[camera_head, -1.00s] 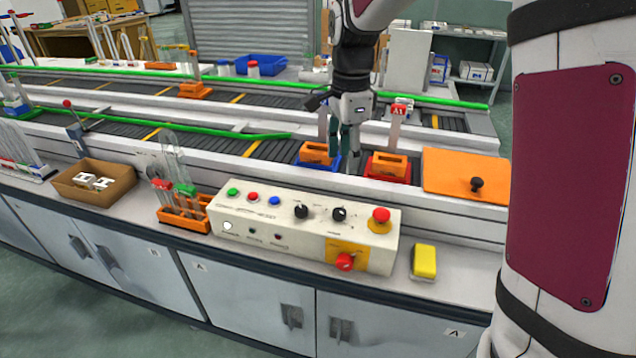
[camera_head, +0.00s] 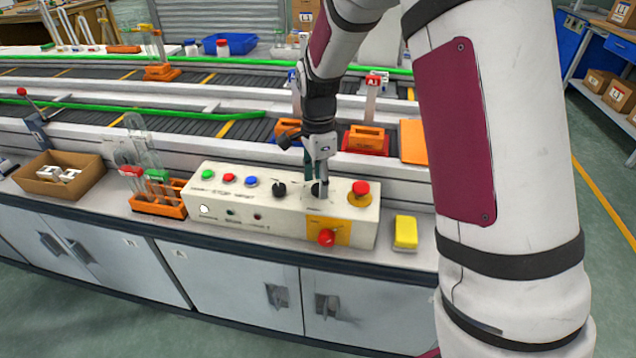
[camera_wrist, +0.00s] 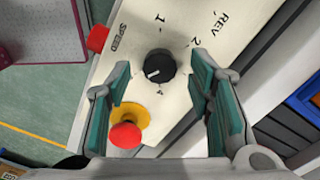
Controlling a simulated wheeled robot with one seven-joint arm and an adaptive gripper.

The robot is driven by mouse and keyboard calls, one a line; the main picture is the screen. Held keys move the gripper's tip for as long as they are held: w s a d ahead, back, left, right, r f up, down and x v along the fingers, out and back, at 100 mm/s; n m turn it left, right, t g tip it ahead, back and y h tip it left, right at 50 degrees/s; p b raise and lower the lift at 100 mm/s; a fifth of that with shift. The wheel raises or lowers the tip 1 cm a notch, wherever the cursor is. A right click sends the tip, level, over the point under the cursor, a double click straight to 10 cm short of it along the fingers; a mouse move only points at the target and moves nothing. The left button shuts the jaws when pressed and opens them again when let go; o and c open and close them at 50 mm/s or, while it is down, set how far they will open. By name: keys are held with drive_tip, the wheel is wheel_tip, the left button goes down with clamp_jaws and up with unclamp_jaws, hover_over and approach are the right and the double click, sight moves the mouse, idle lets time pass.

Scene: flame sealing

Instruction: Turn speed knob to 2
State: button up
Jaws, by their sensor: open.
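The cream control box (camera_head: 285,205) stands on the bench with buttons and two black knobs on its sloped top. The speed knob (camera_wrist: 160,66) is black, beside the printed word SPEED, with a white pointer mark toward its lower left. A "2" and a "4" are printed near it. My gripper (camera_wrist: 160,78) is open, with one finger on either side of the knob; I cannot tell if they touch it. In the head view, my gripper (camera_head: 318,180) points down over the right-hand knob and largely hides it. The other black knob (camera_head: 279,190) stands clear to the left.
A red emergency button on a yellow base (camera_head: 360,192) sits just right of the knob. A red rotary switch (camera_head: 326,237) juts from the box's front. A yellow block (camera_head: 405,232) lies to the right. Orange holders stand on the conveyor behind.

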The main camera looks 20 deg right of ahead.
drive_tip(key=shift+f, duration=0.55)
clamp_jaws()
